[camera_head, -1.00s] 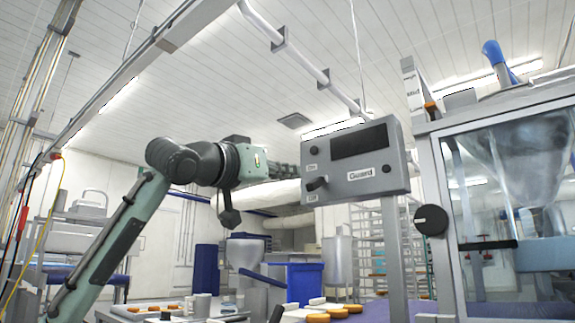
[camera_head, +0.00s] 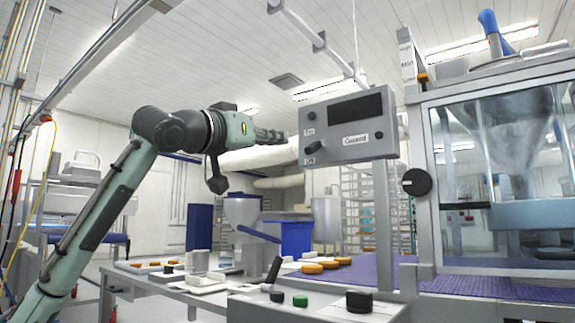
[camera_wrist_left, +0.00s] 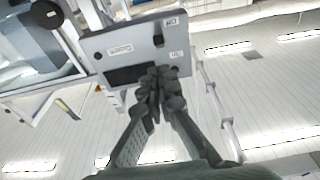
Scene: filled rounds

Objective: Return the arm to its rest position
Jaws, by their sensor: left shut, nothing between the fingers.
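My left arm (camera_head: 118,190) comes in from the lower left of the head view and bends at a dark joint. My left gripper (camera_head: 282,136) points right, just left of the grey control box in the picture. Its fingers are together, with nothing held. In the left wrist view the closed fingertips (camera_wrist_left: 158,80) overlap the box's dark screen in the picture; I cannot tell the gap to it. My right gripper is not in view.
The grey control box (camera_head: 315,118) stands on a post beside a glazed machine (camera_head: 425,150). Below are a panel with knobs (camera_head: 300,300), a purple belt (camera_head: 510,283) and a table (camera_head: 165,284) with orange-topped rounds (camera_head: 312,268). A blue bin (camera_head: 297,238) stands behind.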

